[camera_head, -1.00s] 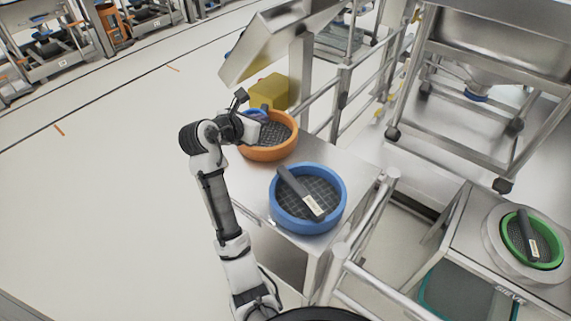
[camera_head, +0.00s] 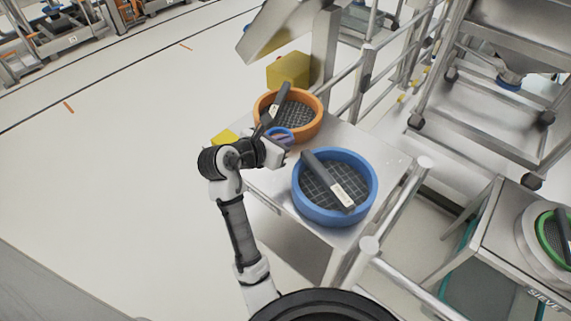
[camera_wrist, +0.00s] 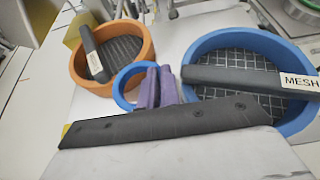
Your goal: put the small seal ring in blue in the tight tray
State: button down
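The small blue seal ring (camera_wrist: 123,92) is in my gripper (camera_wrist: 160,84). The two purple fingertips are close together on the ring's right side in the wrist view. In the head view the ring (camera_head: 279,135) shows at the end of my arm, in front of the orange tray and left of the blue tray. A large round blue tray (camera_head: 370,192) with a mesh floor sits on the metal table. An orange mesh tray (camera_head: 318,124) stands behind it. Each has a dark labelled bar across it. I cannot tell which tray is called tight.
A green-rimmed tray (camera_head: 545,242) stands on another stand at far right. A yellow block (camera_head: 290,70) is behind the orange tray. Another yellow piece (camera_head: 225,137) shows beside my arm. Metal rails (camera_head: 398,208) run along the table's right side.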

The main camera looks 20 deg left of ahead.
aim_at(284, 172)
notch_tip(284, 172, down, 10)
jog(key=shift+r, duration=0.2)
dwell(0.3)
jog(key=c, duration=1.6)
grip_release()
jog(key=shift+f, duration=0.1)
jog(key=b+v, duration=0.1)
jog(key=v, duration=1.1)
